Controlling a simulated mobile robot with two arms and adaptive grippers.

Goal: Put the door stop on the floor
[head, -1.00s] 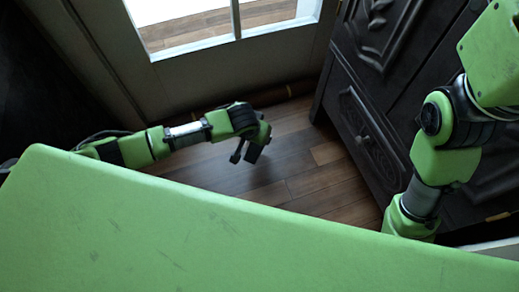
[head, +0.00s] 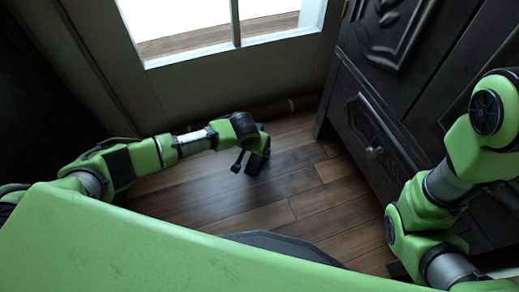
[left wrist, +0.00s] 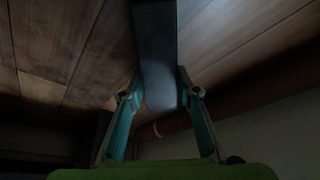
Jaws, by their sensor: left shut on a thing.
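My left gripper (head: 248,163) reaches in from the left and points down, low over the wooden floor (head: 200,190) in front of the door. In the left wrist view the left gripper (left wrist: 159,82) is shut on a grey, smooth, elongated block, which looks like the door stop (left wrist: 157,45). The block sits between the two fingers and extends beyond them toward the floor boards. I cannot tell whether it touches the floor. In the head view the block is hard to separate from the dark fingers. My right arm is at the right; its gripper is out of view.
A door (head: 230,83) with glass panes stands at the back, with a brown roll (head: 275,108) along its foot. A dark carved cabinet (head: 395,150) stands at the right. Bare floor lies between the left gripper and the cabinet.

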